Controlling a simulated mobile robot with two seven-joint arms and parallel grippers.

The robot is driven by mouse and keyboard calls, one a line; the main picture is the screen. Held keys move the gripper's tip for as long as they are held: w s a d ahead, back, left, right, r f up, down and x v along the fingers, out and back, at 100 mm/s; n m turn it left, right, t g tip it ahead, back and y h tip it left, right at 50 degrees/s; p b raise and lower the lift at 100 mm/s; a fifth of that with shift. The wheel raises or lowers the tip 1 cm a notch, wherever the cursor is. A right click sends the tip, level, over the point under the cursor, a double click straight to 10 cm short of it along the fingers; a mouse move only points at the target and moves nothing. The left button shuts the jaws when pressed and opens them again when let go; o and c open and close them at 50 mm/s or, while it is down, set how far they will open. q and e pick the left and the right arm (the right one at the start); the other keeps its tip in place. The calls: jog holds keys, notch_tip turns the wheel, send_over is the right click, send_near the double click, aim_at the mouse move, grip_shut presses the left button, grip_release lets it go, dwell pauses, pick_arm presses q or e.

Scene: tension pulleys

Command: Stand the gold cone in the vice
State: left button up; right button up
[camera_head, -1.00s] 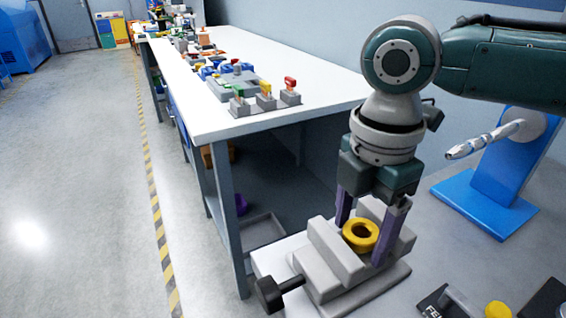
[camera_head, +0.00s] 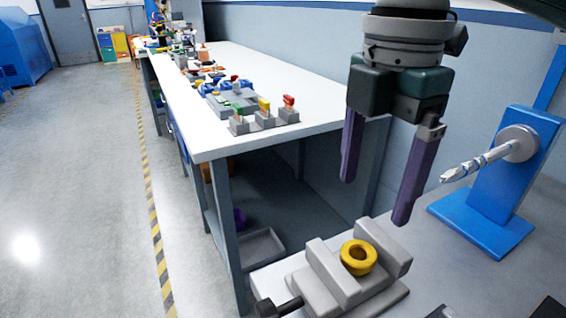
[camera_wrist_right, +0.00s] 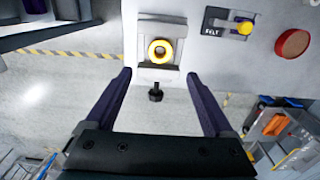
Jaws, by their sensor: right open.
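The gold cone (camera_head: 358,257) shows as a gold ring-shaped piece with a dark hole in its top. It sits between the jaws of the grey vice (camera_head: 330,276) at the near end of the bench. The cone (camera_wrist_right: 160,51) and the vice (camera_wrist_right: 157,75) also show in the right wrist view, beyond the fingertips. My right gripper (camera_head: 373,203) is open and empty, raised above the vice with its purple fingers pointing down. In the right wrist view its fingers (camera_wrist_right: 159,75) are spread wide with nothing between them. My left gripper is not in view.
A blue stand with a drill-like bit (camera_head: 485,160) is right of my gripper. A long white workbench (camera_head: 235,125) with several coloured parts runs into the back. A yellow knob on a dark plate (camera_wrist_right: 244,28) and a red disc (camera_wrist_right: 292,43) lie beside the vice.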

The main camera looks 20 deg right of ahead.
jog(key=s+a+f+m+t+y, duration=0.25)
jog(key=s+a+f+m, duration=0.4)
jog(key=a, duration=0.35)
jog(key=s+d+f+m, duration=0.1)
jog(key=s+d+m, duration=0.1)
jog(key=s+m, duration=0.1)
jog(key=s+d+f+m+h, duration=0.1)
jog(key=s+d+m, duration=0.1)
jog(key=s+m, duration=0.1)
jog(key=s+d+m+t+h, duration=0.1)
jog(key=s+d+m, duration=0.2)
jog(key=m, duration=0.1)
jog(key=shift+s+f+m, duration=0.25)
jog(key=shift+s+f, duration=0.05)
jog(key=shift+f, duration=0.1)
